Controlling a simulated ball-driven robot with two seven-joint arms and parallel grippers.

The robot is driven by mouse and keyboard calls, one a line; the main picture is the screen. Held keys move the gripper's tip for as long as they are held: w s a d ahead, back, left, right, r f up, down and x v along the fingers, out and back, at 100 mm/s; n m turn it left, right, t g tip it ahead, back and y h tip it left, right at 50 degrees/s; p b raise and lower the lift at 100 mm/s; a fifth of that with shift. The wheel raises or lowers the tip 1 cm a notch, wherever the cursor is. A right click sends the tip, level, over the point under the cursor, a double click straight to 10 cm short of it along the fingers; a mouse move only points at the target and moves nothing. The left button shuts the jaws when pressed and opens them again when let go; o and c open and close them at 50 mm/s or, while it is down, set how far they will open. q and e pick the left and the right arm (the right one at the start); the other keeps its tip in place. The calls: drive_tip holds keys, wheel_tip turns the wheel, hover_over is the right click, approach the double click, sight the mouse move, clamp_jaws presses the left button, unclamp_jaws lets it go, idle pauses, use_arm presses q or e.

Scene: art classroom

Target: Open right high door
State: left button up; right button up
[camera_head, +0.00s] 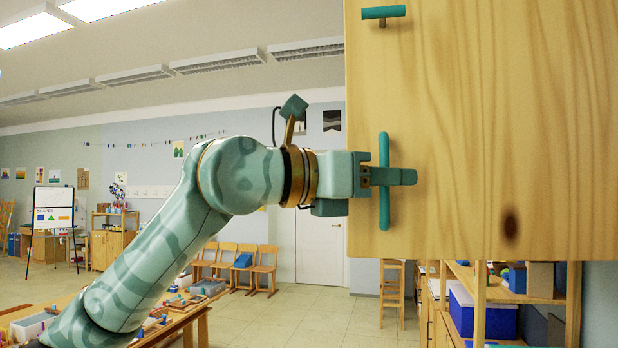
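A large light-wood door panel (480,130) fills the upper right of the head view. It has a dark knot near its lower part. A teal vertical bar handle (384,215) is on the panel near its left edge. My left gripper (405,177) reaches in from the left at the handle's middle, and its visible finger crosses in front of the bar. The fingers overlap from this side, so I cannot tell whether they grip the bar. Whether the panel stands ajar is not clear. My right gripper is out of view.
A second teal handle (383,12) is at the panel's top left. Below the panel, open shelves (500,293) hold a blue box (482,312) and other items. A low table (190,318) with small objects is at lower left. Chairs (264,268) stand farther back, with open floor between.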

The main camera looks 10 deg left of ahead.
use_arm(q)
drive_tip(key=b+v, duration=0.4)
drive_tip(key=v, duration=1.2)
drive_tip(key=shift+w+f, duration=0.1)
